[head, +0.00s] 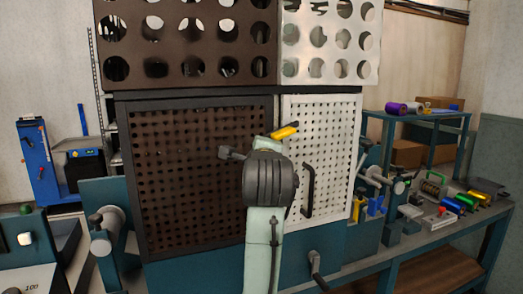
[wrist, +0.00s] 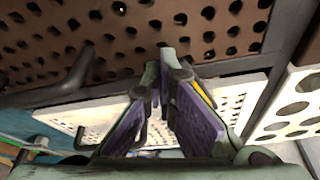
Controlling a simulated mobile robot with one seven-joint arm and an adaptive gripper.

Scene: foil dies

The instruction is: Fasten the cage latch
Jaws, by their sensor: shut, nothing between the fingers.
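The cage has a brown perforated door (head: 195,185) on the left and a white perforated door (head: 335,135) on the right. A yellow bar (head: 285,132), apparently the latch, lies near the seam at the top of the white door. In the wrist view the yellow bar (wrist: 202,92) shows partly behind the right finger; the rest is hidden. My gripper (wrist: 165,72) is shut and empty, its purple-padded fingers close to the seam and beside the bar. I cannot tell whether they touch it. In the head view my own wrist hides the fingers.
A black handle (head: 308,190) stands out from the white door. Panels with large round holes (head: 330,40) rise above the doors. A bench on the right (head: 440,235) holds clamps and coloured spools. A crank (head: 317,270) sticks out below the cage.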

